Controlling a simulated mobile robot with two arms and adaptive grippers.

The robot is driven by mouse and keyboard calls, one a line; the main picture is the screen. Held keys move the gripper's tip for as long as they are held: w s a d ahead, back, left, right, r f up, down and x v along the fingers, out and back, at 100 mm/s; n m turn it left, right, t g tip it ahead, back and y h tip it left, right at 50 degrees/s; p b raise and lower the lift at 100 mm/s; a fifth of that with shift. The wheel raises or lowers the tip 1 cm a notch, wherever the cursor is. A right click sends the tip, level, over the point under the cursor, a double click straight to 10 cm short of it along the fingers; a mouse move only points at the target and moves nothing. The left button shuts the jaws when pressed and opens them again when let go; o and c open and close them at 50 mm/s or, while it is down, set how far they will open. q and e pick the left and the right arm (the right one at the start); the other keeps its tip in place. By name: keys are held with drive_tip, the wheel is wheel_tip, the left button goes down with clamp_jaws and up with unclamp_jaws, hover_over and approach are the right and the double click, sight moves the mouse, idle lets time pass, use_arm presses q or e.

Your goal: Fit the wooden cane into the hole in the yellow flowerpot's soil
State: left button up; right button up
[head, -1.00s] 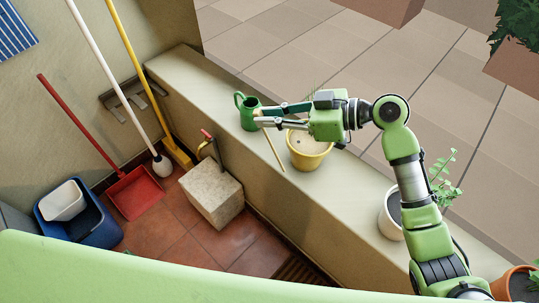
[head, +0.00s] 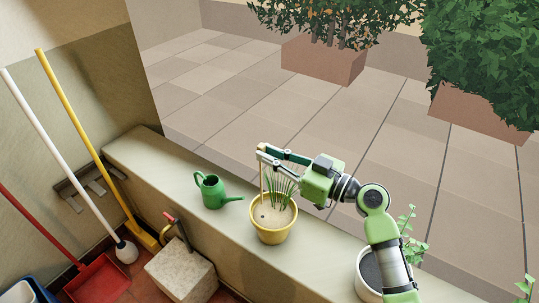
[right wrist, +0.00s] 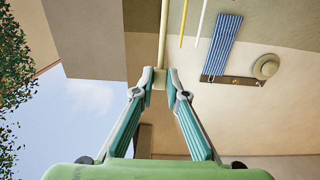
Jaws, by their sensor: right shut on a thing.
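The yellow flowerpot (head: 272,236) stands on the ledge, with pale soil and several thin green leaves. My right gripper (head: 262,153) is above the pot in the head view, shut on the wooden cane (head: 262,183). The cane hangs nearly upright below the fingertips. Its lower end is over or at the left part of the soil; I cannot tell whether it touches or has entered the hole. The right wrist view shows the cane (right wrist: 163,35) between the closed fingertips (right wrist: 160,78). My left gripper is not in view.
A green watering can (head: 211,192) stands left of the pot on the ledge (head: 150,160). A white pot (head: 369,272) with a plant stands to the right. A stone block (head: 180,272) with a tap is below the ledge. Brooms lean at the left wall.

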wheel_tip(320, 180, down, 6)
drive_tip(key=b, duration=0.4)
idle(0.4)
drive_tip(key=shift+s+b, duration=0.1)
drive_tip(key=shift+b, duration=0.95)
idle(1.3)
drive_tip(key=shift+f+b, duration=0.3)
drive_tip(key=shift+b, duration=0.15)
drive_tip(key=shift+d, duration=0.1)
drive_tip(key=shift+f+b, duration=0.3)
drive_tip(key=shift+b, duration=0.1)
drive_tip(key=shift+f+b, duration=0.3)
drive_tip(key=shift+b, duration=0.2)
idle(0.5)
drive_tip(key=shift+f, duration=0.15)
